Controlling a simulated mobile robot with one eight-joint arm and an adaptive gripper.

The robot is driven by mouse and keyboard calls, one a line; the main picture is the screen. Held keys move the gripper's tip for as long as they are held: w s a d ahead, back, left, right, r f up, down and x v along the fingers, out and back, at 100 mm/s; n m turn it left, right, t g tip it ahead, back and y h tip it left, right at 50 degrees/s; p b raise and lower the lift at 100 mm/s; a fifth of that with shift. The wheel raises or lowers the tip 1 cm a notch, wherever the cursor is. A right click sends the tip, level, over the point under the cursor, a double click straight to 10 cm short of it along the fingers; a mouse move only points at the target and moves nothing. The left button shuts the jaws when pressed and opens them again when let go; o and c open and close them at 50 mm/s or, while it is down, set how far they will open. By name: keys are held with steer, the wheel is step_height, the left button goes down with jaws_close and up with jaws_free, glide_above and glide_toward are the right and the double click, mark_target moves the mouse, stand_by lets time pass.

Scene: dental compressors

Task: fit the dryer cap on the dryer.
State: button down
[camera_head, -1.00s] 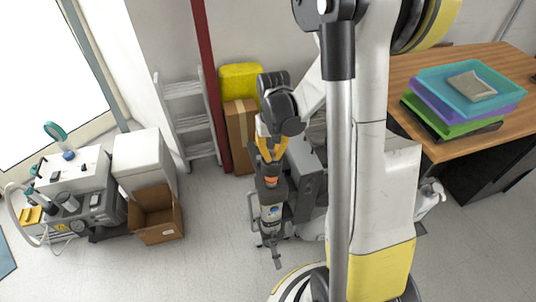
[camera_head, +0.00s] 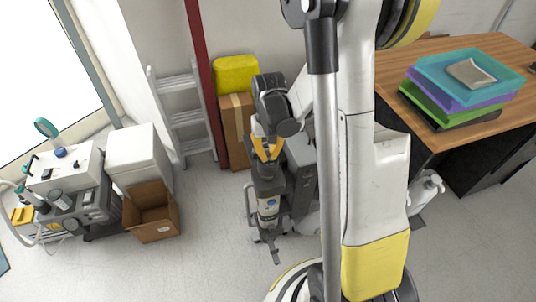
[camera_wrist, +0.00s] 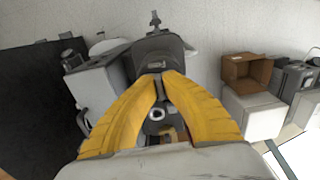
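My gripper (camera_head: 266,156) points down, its two yellow fingers angled together over the dark upright dryer unit (camera_head: 268,188). In the wrist view the fingertips (camera_wrist: 163,76) come close together with a narrow gap, next to the dark rounded body (camera_wrist: 158,50) of the unit. I cannot tell whether something thin is held between them. A pale ring with a dark centre (camera_wrist: 157,115) shows between the fingers, below the tips. I cannot make out the dryer cap for certain; dark parts near the fingertips blend together.
A grey cabinet (camera_head: 299,165) stands close beside the unit on the right. A cardboard box (camera_head: 153,212), a white box (camera_head: 139,157) and a grey machine (camera_head: 78,205) stand to the left. A wooden table (camera_head: 393,72) with stacked trays is at right. Floor in front is clear.

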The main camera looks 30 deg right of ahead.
mark_target(268, 161)
steer(key=shift+f, duration=0.15)
steer(key=shift+f+b, duration=1.7)
steer(key=shift+f, duration=0.1)
steer(key=c, duration=1.6)
jaws_free()
steer(key=shift+r, duration=0.15)
steer(key=shift+o, duration=0.3)
steer(key=shift+r, duration=0.1)
step_height(268, 161, up, 12)
steer(key=shift+f, duration=0.1)
